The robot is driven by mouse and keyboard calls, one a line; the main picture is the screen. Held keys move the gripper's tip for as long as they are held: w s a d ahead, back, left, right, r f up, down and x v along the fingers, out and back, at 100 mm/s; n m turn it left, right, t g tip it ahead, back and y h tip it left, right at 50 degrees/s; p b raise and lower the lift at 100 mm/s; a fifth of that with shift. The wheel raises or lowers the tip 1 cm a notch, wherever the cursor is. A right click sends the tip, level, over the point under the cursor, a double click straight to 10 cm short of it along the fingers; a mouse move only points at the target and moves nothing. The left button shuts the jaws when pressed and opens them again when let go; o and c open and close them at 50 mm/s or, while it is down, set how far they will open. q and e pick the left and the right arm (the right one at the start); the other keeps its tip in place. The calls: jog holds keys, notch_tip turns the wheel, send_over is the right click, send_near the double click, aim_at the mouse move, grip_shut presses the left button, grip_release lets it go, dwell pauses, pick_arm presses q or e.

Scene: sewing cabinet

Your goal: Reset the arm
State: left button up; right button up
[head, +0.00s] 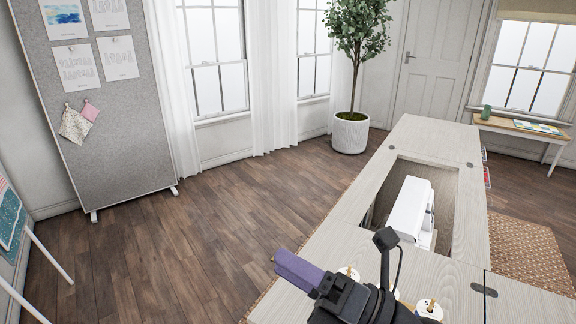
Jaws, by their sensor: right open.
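My right gripper (312,277) is at the bottom of the head view, over the near left edge of the sewing cabinet (430,137). It points to the left, and a long purple part shows at its tip. The jaws are open, and nothing is clearly seen held between them. A dark camera stalk rises from my right wrist. My left gripper is not in view. A white sewing machine (408,208) sits in the cabinet's sunken opening, beyond my right wrist.
Several spools, one of them a white spool (429,308), stand on the cabinet close to my wrist and are partly hidden by it. A potted tree (350,132) stands beyond the cabinet. A grey pinboard (110,120) stands at left. The wood floor (180,240) between is clear.

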jog(key=w+d+m+t+h, duration=0.3)
jog(key=d+m+t+h, duration=0.45)
jog(key=m, duration=0.65)
jog(key=s+d+f+m+g+h, duration=0.15)
jog(key=d+f+m+h, duration=0.45)
jog(key=f+m+h, duration=0.8)
jog(key=s+f+m+g+y, duration=0.1)
jog(key=s+f+m+g, duration=0.2)
jog(key=s+f+g, duration=0.45)
jog(key=s+f+m+g+y, duration=0.1)
jog(key=s+f+m+g, duration=0.35)
jog(key=s, duration=0.65)
jog(key=s+d+f+n+g, duration=0.1)
jog(key=s+f+g, duration=0.15)
jog(key=f, duration=1.55)
jog(key=s+d+f, duration=0.3)
jog(key=s+f, duration=0.6)
jog(key=s, duration=0.5)
jog(key=shift+d+f, duration=0.3)
jog(key=shift+f, duration=0.05)
